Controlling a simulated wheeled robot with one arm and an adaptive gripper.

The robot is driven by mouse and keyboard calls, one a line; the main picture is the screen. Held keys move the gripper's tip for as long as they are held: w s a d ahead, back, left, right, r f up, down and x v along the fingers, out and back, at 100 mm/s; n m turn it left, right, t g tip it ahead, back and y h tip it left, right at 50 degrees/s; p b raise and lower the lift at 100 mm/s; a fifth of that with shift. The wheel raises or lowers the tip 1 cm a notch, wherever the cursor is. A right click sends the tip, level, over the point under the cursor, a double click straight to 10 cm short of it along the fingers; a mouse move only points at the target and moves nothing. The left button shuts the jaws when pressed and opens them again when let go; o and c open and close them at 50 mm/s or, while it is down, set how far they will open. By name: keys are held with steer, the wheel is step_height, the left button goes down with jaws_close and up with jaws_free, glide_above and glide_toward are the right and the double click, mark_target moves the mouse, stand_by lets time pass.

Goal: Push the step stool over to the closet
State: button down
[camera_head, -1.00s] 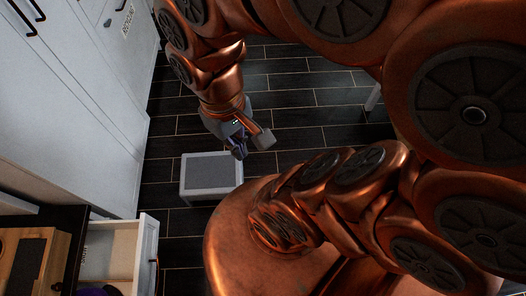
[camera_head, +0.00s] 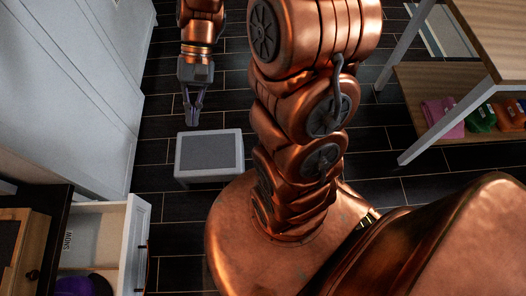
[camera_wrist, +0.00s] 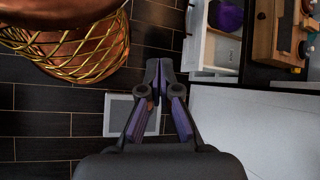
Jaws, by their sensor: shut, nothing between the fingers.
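The step stool (camera_head: 209,152) is a small low stool with a grey top and a white frame. It stands upright on the dark tiles in the head view, and part of it shows behind my fingers in the wrist view (camera_wrist: 117,117). My gripper (camera_head: 192,123) is shut and empty, pointing down by the stool's far edge. I cannot tell whether it touches the stool. The white panelled doors on the left (camera_head: 75,95) look like the closet; a pale panel also fills the lower right of the wrist view (camera_wrist: 260,130). Bare floor lies between stool and doors.
An open white drawer (camera_head: 133,245) juts out at the lower left, below a counter with a wooden box (camera_head: 22,245). A wooden shelf table (camera_head: 440,85) with colourful items stands at the upper right. My base is close to the stool's near side.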

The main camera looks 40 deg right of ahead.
steer(key=w+d+f+m+t+y+b, duration=0.25)
steer(key=w+d+f+b, duration=0.2)
steer(key=f, duration=0.55)
steer(key=w+d+f+m+t+y+b, duration=0.25)
steer(key=d+f+m+b, duration=0.2)
steer(key=f, duration=0.55)
steer(key=w+d+f+m+t+y+b, duration=0.1)
steer(key=w+d+f+m+y+b, duration=0.25)
steer(key=f, duration=0.75)
steer(key=s+d+f+m+t+h+b, duration=0.1)
steer(key=s+d+f+m+t+b, duration=0.25)
steer(key=f, duration=0.75)
steer(key=s+d+f+m+t+h+b, duration=0.15)
steer(key=d+f+m+b, duration=0.35)
steer(key=f, duration=0.5)
steer(key=s+d+f+m+t+h+b, duration=0.1)
steer(key=s+d+f+m+t+b, duration=0.25)
steer(key=f, duration=0.75)
steer(key=w+a+n+b, duration=0.1)
steer(key=w+a+b, duration=0.1)
steer(key=w+a, duration=0.2)
steer(key=shift+w, duration=1.4)
steer(key=shift+r+n, duration=0.1)
steer(key=shift+n, duration=0.15)
steer(key=shift+w, duration=0.1)
